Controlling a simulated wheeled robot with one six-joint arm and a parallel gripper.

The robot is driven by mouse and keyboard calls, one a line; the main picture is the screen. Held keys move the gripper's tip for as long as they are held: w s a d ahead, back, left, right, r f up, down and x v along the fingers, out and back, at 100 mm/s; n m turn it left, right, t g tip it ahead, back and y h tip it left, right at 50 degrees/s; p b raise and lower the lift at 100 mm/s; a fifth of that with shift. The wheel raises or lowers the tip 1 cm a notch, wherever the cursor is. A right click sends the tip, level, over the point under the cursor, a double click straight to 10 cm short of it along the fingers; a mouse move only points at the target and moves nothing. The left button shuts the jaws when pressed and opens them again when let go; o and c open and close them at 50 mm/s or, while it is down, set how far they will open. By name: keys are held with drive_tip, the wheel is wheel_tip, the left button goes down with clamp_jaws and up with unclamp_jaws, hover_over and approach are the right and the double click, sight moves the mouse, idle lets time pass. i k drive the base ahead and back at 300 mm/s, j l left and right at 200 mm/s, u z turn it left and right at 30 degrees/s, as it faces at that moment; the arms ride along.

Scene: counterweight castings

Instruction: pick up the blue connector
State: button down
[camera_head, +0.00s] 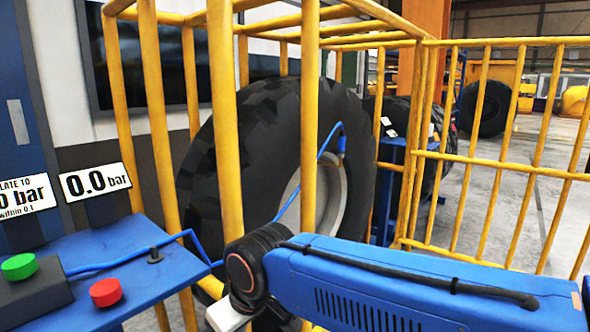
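A small blue connector (341,145) shows inside the yellow cage, at the upper right of the pale wheel rim. A thin blue hose (290,200) runs up to it from the blue bench. The connector looks to be against the tyre's rim; I cannot tell whether it is seated on a valve. The large black tyre (240,150) stands upright behind the cage bars. My blue arm crosses the lower right of the view, in front of the cage. My gripper is not in view, so I cannot see what it holds.
Yellow cage bars (225,120) stand between the camera and the tyre. A blue bench (110,250) at lower left carries a green button (19,267), a red button (106,292) and a small black peg (154,256). A sign (95,182) reads 0.0 bar. Open floor lies at right.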

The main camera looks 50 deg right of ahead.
sight(342, 138)
drive_tip(key=z, duration=1.6)
